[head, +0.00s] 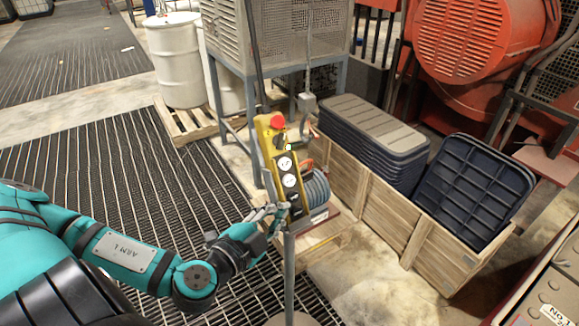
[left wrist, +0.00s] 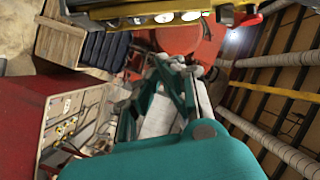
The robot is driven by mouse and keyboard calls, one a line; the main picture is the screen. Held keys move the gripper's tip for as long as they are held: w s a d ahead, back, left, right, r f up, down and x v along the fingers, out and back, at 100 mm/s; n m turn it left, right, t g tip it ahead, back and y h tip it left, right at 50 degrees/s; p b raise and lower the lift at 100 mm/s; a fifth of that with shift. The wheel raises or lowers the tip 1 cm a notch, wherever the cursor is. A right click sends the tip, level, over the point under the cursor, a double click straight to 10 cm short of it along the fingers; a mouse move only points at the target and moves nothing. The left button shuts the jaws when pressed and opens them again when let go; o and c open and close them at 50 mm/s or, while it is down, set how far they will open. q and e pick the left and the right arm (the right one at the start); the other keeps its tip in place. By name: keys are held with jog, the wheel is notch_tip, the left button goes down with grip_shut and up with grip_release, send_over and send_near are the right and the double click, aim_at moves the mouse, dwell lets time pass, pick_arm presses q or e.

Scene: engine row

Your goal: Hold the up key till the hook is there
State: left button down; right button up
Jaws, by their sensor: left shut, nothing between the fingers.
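A yellow control pendant (head: 268,140) hangs upright in the middle of the head view. It has a red mushroom button (head: 277,121) near its top, a small green light below that, and two white round keys (head: 285,163) with dark marks on a black face. The pendant also shows along the top edge of the left wrist view (left wrist: 225,14). My left gripper (head: 274,211) is shut and empty, at the pendant's lower end, below the white keys. I cannot tell whether its fingertips touch the pendant. No hook can be made out. My right gripper is not in view.
A grey post (head: 289,270) stands below the pendant. A coiled grey hose (head: 316,190) lies behind it. A wooden crate (head: 385,215) with dark lids is at right, white drums (head: 176,60) on a pallet at back left. Floor grating (head: 130,180) lies open at left.

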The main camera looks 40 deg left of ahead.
aim_at(284, 163)
pick_arm(q)
jog(key=a+r+m+h, duration=0.1)
jog(key=m, duration=0.1)
jog(key=s+a+r+m+h, duration=0.1)
jog(key=r+m+h, duration=0.1)
jog(key=shift+s+a+r, duration=0.15)
jog(key=shift+r, duration=0.1)
jog(key=shift+w+a+f+b, duration=0.3)
jog(key=shift+w+f+b, duration=0.15)
jog(key=shift+w+b, duration=1.65)
jog(key=shift+w+a+f+b, duration=0.25)
jog(key=shift+w+f+b, duration=0.2)
jog(key=shift+w+b, duration=1.65)
jog(key=shift+w+a+f+b, duration=0.4)
jog(key=shift+w+b, duration=1.1)
jog(key=shift+b, duration=1.1)
jog(key=shift+d, duration=0.1)
